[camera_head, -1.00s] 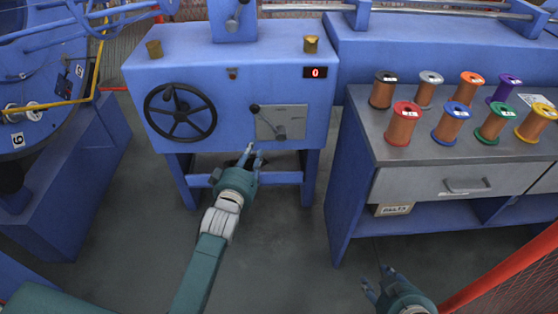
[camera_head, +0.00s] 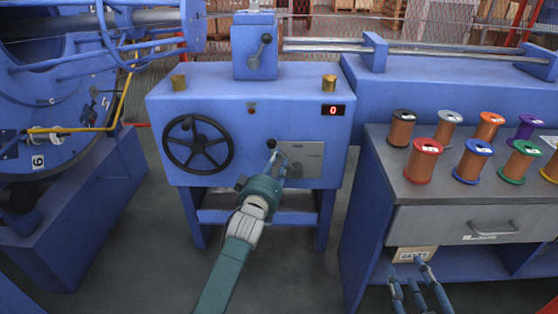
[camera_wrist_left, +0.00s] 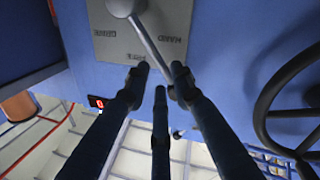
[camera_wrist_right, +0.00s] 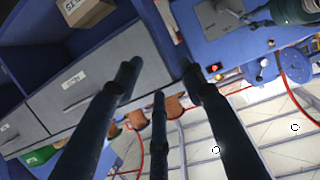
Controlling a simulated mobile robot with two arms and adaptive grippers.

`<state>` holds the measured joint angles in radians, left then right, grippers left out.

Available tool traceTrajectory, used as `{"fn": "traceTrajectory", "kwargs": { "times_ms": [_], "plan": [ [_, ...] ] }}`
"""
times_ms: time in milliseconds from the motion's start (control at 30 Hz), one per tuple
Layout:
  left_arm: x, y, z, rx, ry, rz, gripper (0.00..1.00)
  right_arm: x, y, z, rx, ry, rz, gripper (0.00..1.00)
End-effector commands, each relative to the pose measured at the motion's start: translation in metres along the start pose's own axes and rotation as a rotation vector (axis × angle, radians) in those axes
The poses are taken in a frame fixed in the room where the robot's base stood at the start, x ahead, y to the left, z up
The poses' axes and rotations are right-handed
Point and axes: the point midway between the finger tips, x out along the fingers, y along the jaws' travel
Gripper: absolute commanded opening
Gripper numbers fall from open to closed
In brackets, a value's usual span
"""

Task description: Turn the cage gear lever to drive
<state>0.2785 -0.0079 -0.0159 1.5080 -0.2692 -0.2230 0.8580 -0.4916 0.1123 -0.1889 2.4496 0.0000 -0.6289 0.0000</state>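The cage gear lever (camera_head: 271,144) sits on a grey plate (camera_head: 308,155) on the front of the blue machine; its black knob points up and left. My left gripper (camera_head: 279,163) is at the lever, fingers apart. In the left wrist view the lever's bar (camera_wrist_left: 150,42) slants from its hub down between the fingertips (camera_wrist_left: 158,78), with its knob end hidden there. The plate (camera_wrist_left: 142,38) appears upside down, with small labels that seem to read drive, hand and free. My right gripper (camera_head: 409,272) is open and empty, low in front of the bench.
A black handwheel (camera_head: 198,145) is left of the plate, and a red display (camera_head: 333,110) showing 0 is above it. A second lever (camera_head: 264,42) is on the upper box. The bench (camera_head: 385,165) at right carries several wire spools.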

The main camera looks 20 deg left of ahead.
Motion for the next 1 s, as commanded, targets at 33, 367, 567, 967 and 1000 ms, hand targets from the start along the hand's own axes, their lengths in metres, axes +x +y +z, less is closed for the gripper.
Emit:
{"fn": "traceTrajectory", "kwargs": {
  "times_ms": [33,367,567,967,1000],
  "plan": [
    [0.006,-0.001,0.001,0.001,0.001,0.001,0.24,0.002,-0.001,-0.007,0.0,0.038,-0.002,0.4],
    [0.023,0.0,0.0,0.002,0.0,0.0,0.24,0.001,-0.005,-0.042,0.002,0.183,-0.011,0.4],
    [0.024,0.0,0.0,0.001,0.0,0.0,0.24,0.001,-0.006,-0.044,0.002,0.19,-0.011,0.4],
    [0.024,0.0,0.0,0.001,-0.001,0.0,0.0,0.001,-0.005,-0.044,0.002,0.188,-0.011,0.4],
    [0.024,0.0,0.0,0.002,-0.001,0.0,0.0,0.001,-0.005,-0.044,0.002,0.188,-0.011,0.4]
  ]
}}
